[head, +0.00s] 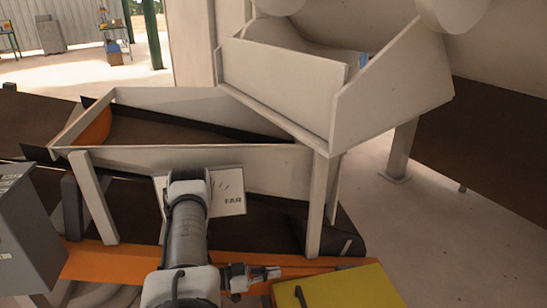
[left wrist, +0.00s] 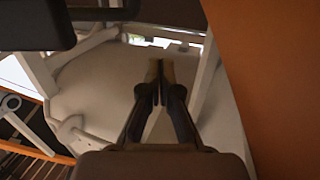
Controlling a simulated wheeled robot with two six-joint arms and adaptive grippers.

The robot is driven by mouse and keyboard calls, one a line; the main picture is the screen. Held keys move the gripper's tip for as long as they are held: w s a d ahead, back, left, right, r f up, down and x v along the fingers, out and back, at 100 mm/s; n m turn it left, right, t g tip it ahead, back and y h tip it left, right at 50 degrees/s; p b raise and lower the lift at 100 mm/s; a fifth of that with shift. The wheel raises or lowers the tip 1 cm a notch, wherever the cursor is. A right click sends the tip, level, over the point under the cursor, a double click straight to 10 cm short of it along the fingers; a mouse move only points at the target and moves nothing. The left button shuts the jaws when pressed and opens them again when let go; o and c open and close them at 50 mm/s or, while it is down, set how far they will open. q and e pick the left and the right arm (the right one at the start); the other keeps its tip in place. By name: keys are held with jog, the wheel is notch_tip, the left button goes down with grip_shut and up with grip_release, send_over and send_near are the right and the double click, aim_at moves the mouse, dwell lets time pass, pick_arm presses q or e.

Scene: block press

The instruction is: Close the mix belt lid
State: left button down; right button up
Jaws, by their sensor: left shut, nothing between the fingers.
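A pale trough (head: 185,160) with a dark belt inside runs across the head view, open at the top. A yellow panel (head: 345,288) with a short dark bar lies at the bottom right. I cannot tell which part is the mix belt lid. My left arm rises in front of the trough's near wall, and its fingers are hidden or unclear in the head view. In the left wrist view my left gripper (left wrist: 157,84) is shut and empty, over a pale surface (left wrist: 95,85). An orange panel (left wrist: 275,80) stands to its right.
A pale hopper (head: 280,80) overhangs the trough's right end. An orange beam (head: 105,264) runs along the front below the trough. A grey box (head: 30,235) stands at the left. Pale posts (head: 318,205) support the frame. Open floor (head: 410,220) lies at the right.

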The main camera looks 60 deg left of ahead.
pick_arm(q)
jog(key=f+b, duration=0.1)
jog(key=f, duration=0.1)
jog(key=s+f+b, duration=0.1)
jog(key=shift+a+f+b, duration=0.1)
jog(key=shift+f+b, duration=0.2)
jog(key=shift+f, duration=0.1)
pick_arm(e)
notch_tip(320, 180, down, 4)
jog(key=shift+s+r, duration=0.1)
jog(key=shift+r, duration=0.05)
pick_arm(q)
jog(key=shift+r, duration=0.1)
pick_arm(e)
jog(key=shift+r, duration=0.1)
